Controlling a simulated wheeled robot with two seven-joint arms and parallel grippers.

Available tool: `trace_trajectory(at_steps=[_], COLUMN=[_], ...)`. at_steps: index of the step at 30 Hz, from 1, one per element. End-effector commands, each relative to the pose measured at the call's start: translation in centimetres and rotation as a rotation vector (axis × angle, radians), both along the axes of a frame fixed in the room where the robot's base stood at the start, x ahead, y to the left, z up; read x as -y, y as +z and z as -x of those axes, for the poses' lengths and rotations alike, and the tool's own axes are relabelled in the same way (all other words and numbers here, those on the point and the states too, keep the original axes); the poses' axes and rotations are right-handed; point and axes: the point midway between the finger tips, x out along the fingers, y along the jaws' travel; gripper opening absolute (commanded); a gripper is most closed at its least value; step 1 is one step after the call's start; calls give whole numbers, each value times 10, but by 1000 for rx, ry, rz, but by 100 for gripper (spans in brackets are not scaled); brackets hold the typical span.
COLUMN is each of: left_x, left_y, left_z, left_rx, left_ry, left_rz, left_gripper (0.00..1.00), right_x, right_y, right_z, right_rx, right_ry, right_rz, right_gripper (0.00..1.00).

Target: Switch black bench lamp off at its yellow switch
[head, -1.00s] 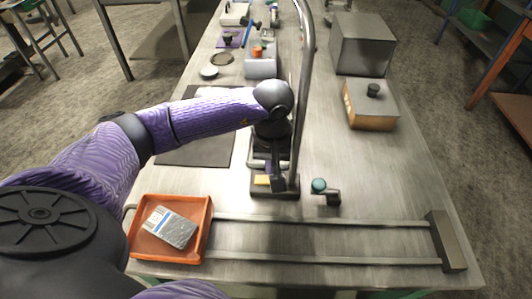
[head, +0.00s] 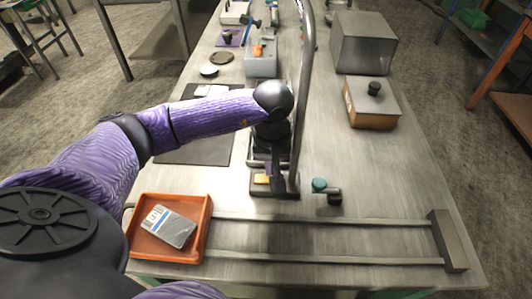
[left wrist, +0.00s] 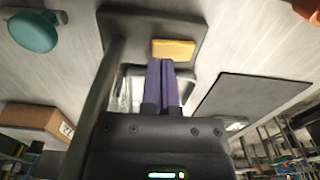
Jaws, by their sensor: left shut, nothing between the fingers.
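The black bench lamp's dark base (head: 285,191) stands on the metal bench, with its tall post (head: 301,100) rising at the right; the lamp head is not clearly in view. The yellow switch (head: 262,179) sits on the base. In the left wrist view the yellow switch (left wrist: 180,48) lies just beyond my fingertips on the dark base (left wrist: 135,30). My left gripper (head: 275,181) is shut and empty, its purple fingers (left wrist: 161,62) pressed together right at the switch's near edge. I cannot tell whether they touch it. My right gripper is not in view.
An orange tray (head: 207,230) with a labelled grey box (head: 168,226) stands at the front left. A teal-knobbed fitting (head: 320,185) is just right of the lamp base. Rails (head: 330,259) cross the front. A dark mat (head: 200,152) lies left of the lamp.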

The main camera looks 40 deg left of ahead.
Motion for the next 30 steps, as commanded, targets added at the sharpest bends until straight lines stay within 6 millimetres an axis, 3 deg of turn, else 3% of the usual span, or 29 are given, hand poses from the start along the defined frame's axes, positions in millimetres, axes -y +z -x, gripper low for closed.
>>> trace_trajectory(at_steps=[30], left_x=[0], left_y=[-16], left_z=[0], left_rx=[0], left_ry=[0], left_rz=[0], left_gripper=[0], right_x=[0], right_y=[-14], right_z=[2], right_rx=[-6], right_ry=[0], right_rz=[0], right_gripper=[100])
